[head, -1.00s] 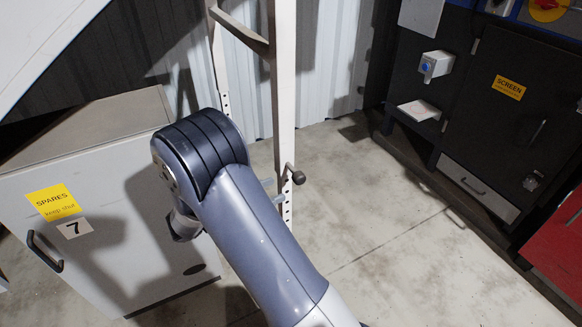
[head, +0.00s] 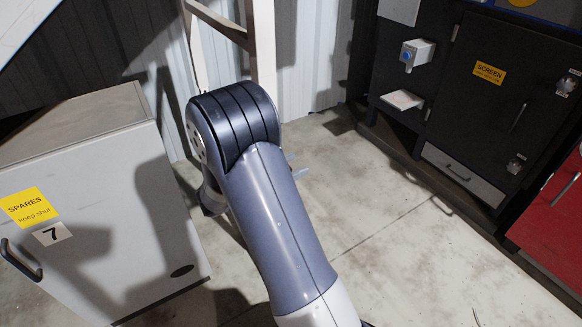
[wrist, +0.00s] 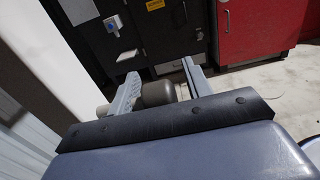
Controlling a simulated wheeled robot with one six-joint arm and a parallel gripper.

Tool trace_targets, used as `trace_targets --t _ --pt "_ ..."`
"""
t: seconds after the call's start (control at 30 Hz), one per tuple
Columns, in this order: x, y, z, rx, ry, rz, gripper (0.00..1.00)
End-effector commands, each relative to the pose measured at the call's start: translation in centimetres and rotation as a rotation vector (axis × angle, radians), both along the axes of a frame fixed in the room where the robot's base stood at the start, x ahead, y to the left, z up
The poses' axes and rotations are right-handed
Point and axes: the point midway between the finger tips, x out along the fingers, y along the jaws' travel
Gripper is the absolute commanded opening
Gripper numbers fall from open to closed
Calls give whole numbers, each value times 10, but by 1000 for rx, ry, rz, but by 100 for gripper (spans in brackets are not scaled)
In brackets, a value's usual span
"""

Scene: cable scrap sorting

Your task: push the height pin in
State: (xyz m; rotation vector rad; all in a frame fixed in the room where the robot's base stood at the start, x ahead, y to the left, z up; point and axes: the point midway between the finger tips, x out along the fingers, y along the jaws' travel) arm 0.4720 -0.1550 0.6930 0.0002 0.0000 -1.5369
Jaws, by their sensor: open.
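The height pin's dark round knob (wrist: 157,93) lies between the two fingers of my gripper (wrist: 158,72) in the wrist view. The gripper is open, and I cannot tell whether either finger touches the knob. A short pale stub (wrist: 102,110), perhaps part of the pin, shows just left of the left finger, beside the white post (wrist: 55,50). In the head view the post (head: 264,50) stands behind my arm. The arm hides the pin and most of the gripper there; only a fingertip (head: 299,172) shows.
A grey spares cabinet (head: 90,250) stands at the left, close to my arm. A black screen cabinet (head: 490,110) with a grey drawer (head: 462,173) is at the right, beside a red cabinet (head: 555,215).

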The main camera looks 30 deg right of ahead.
Motion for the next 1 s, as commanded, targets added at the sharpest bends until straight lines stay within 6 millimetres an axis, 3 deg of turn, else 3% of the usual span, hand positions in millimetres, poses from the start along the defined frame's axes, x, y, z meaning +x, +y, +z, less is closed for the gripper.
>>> trace_targets --t 0.17,0.73,1.0 --pt "0 0 0 0 0 0 47" --pt "0 0 0 0 0 0 1" --pt "0 1 0 0 0 0 0"
